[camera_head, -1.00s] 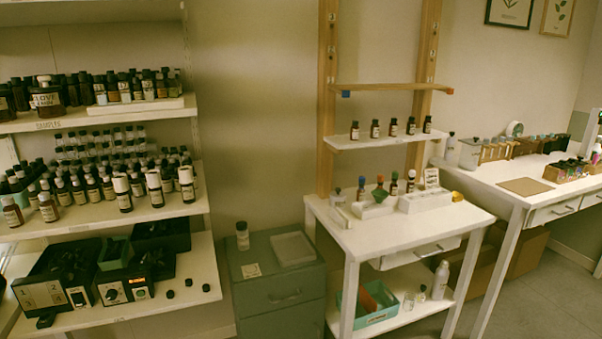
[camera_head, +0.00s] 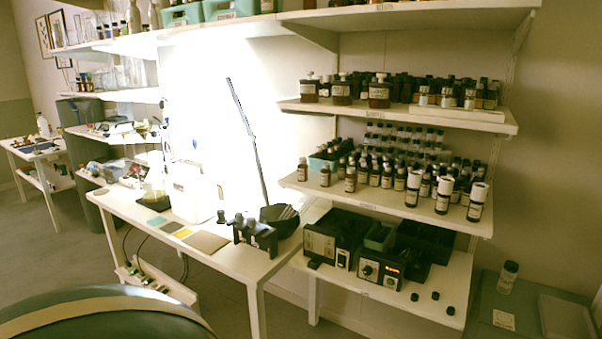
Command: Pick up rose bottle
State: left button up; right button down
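I cannot pick out the rose bottle, as the labels are too small to read. Many small brown bottles with black caps (camera_head: 374,178) stand in rows on the middle shelf of the white shelf unit. Three larger white-capped bottles (camera_head: 443,197) stand at that shelf's right front. More dark bottles (camera_head: 379,92) stand on the shelf above. A single bottle (camera_head: 508,277) stands on the grey cabinet at the lower right. Neither of my grippers shows in the head view.
A white table (camera_head: 250,262) with lab equipment stands left of the shelves under a bright light. A rounded green object (camera_head: 110,318) with a tan band fills the lower left. Grey floor shows at left.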

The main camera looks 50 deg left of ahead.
aim_at(302, 168)
jog(key=u, duration=1.6)
